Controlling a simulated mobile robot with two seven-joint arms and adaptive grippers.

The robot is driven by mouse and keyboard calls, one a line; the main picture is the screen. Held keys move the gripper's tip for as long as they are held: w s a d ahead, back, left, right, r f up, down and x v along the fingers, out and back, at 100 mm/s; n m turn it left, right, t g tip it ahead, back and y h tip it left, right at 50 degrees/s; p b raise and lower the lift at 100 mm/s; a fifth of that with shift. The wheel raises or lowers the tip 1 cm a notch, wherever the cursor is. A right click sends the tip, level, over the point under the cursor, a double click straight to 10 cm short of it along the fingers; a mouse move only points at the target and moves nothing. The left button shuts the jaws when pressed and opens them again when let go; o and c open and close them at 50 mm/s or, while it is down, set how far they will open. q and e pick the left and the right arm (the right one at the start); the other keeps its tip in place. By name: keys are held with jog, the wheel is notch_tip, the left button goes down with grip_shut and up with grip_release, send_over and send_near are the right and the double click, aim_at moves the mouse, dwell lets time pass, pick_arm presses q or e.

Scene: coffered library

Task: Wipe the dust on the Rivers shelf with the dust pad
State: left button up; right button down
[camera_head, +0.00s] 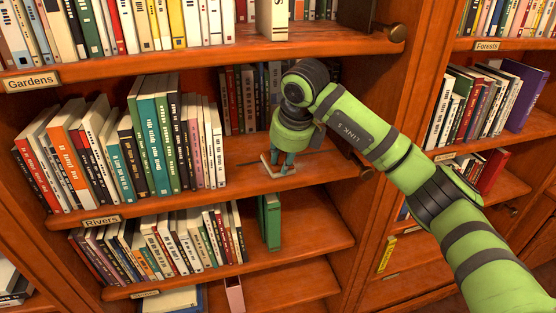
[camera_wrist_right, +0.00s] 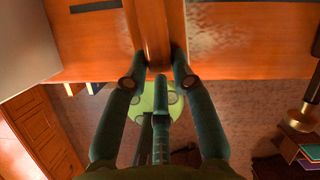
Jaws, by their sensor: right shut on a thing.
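The Rivers shelf (camera_head: 228,196) is the middle wooden board, with a "Rivers" label (camera_head: 101,222) on its front edge. My right gripper (camera_head: 279,160) points down at the bare right part of this shelf. It is shut on the dust pad (camera_head: 285,172), a small pale piece low at the board; I cannot tell whether it touches. In the wrist view the fingers (camera_wrist_right: 157,62) close around a wood-coloured piece. A paler, mottled patch on the board (camera_wrist_right: 225,15) may be dust; the arm and gripper hide part of the shelf. My left gripper is not in view.
A row of books (camera_head: 155,140) fills the left of the Rivers shelf, and more books (camera_head: 245,98) stand at its back behind my gripper. The Gardens shelf (camera_head: 150,62) is above. An upright divider (camera_head: 350,215) closes the right side.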

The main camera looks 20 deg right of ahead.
jog(key=shift+d+f, duration=0.1)
jog(key=shift+d, duration=0.6)
jog(key=shift+d+b, duration=0.4)
jog(key=shift+d, duration=3.6)
jog(key=shift+a, duration=6.55)
notch_tip(320, 180, up, 6)
jog(key=p, duration=0.3)
jog(key=shift+p, duration=0.3)
jog(key=shift+d, duration=0.1)
